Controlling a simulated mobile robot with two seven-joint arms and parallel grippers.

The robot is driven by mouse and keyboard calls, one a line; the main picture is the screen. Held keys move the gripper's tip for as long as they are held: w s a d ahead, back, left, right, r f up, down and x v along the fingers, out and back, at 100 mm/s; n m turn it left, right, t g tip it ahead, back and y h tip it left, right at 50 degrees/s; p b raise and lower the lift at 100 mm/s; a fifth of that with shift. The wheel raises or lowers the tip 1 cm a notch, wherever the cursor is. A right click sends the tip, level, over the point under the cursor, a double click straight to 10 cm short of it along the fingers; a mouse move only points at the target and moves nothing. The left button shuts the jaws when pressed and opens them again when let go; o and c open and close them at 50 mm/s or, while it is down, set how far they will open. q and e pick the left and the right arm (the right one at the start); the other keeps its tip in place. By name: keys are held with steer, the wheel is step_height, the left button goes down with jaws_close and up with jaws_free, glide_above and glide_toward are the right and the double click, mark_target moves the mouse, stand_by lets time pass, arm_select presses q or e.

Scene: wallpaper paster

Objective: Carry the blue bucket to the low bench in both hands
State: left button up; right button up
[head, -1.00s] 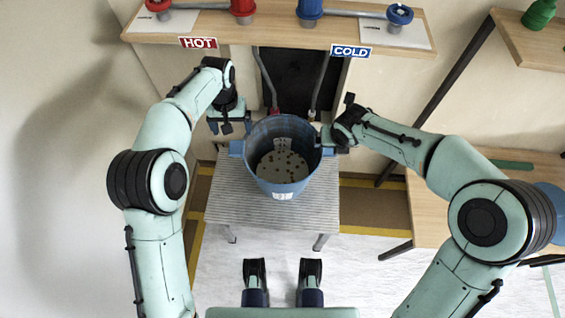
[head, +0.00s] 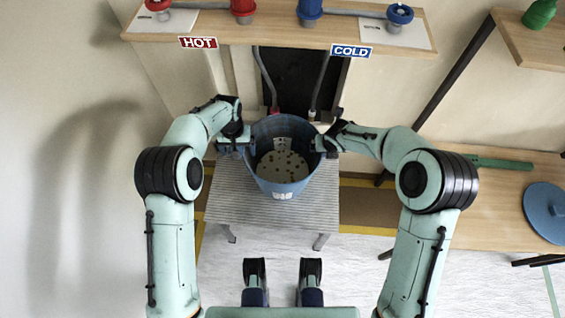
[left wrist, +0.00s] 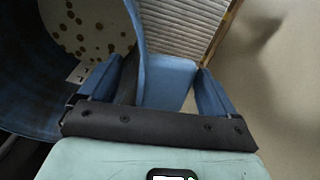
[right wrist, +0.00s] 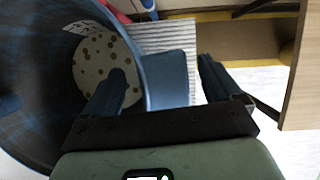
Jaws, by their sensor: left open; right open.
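The blue bucket (head: 283,186) stands upright on a grey slatted stand (head: 228,205) in the middle of the head view. Its inside shows a pale bottom with dark spots. My left gripper (head: 237,145) is open at the bucket's left side, with a blue side tab (left wrist: 168,82) between its fingers in the left wrist view. My right gripper (head: 322,146) is open at the right side, with the other blue tab (right wrist: 170,80) between its fingers in the right wrist view. A low wooden bench (head: 490,207) is at the right.
A blue round lid (head: 548,212) and a green bar (head: 500,163) lie on the bench. A wooden shelf with red and blue taps (head: 270,28) is above the bucket, with hoses hanging below. Another shelf with a green bottle (head: 539,14) is at top right.

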arm_select(q)
jaws_close()
arm_select(e)
jaws_close()
arm_select(q)
steer(key=shift+w+r, duration=0.1)
steer(key=shift+r, duration=0.15)
arm_select(e)
steer(key=shift+w+r, duration=0.1)
steer(key=shift+r, duration=0.15)
